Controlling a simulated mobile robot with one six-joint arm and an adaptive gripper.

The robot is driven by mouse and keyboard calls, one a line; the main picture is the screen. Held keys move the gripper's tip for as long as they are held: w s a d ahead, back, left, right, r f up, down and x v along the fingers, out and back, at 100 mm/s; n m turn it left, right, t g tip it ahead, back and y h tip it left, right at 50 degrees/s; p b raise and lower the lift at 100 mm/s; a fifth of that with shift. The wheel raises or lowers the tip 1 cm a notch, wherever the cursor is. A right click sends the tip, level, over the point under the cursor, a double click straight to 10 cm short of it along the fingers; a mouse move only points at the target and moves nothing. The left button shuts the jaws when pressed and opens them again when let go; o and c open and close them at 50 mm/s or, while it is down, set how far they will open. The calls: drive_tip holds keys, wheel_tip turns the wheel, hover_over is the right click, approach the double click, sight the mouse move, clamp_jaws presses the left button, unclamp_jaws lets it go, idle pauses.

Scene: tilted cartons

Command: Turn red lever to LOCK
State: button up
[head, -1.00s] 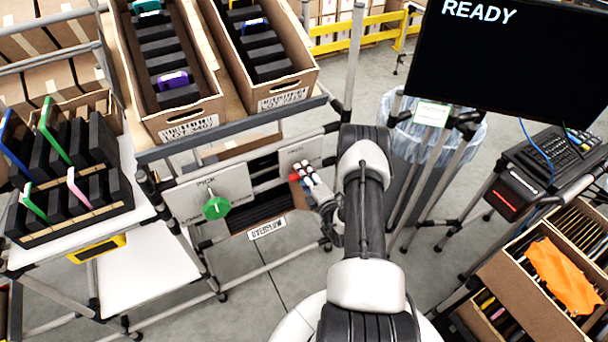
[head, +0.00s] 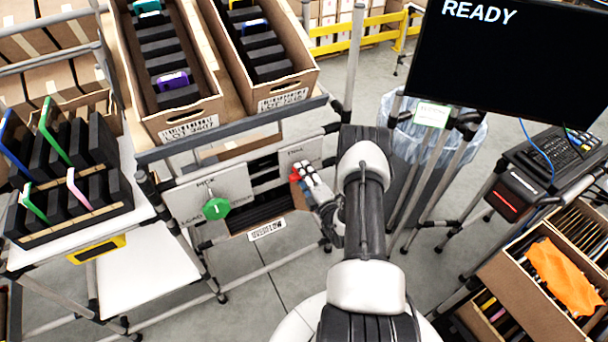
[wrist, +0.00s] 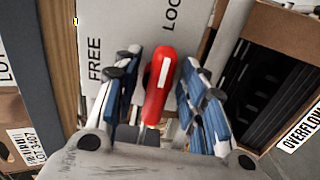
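The red lever (wrist: 158,85) stands between the two fingers of my gripper (wrist: 165,80) in the wrist view. The fingers are open, with blue pads on both sides of the lever and gaps visible beside it. The lever is on a pale plate (wrist: 118,20) marked FREE to the left and LOC..., partly cut off, to the right. The lever's handle lies between the two words. In the head view a bit of the red lever (head: 294,175) shows beside my fingers; my arm hides part of the plate.
A green knob (head: 216,208) on another plate sits left of my gripper. Cartons (head: 187,125) rest on the tilted rack above. An open carton marked OVERFLOW (wrist: 290,35) is at the right in the wrist view. A monitor (head: 515,60) reading READY stands at the right.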

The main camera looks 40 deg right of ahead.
drive_tip(key=v, duration=1.2)
idle(0.3)
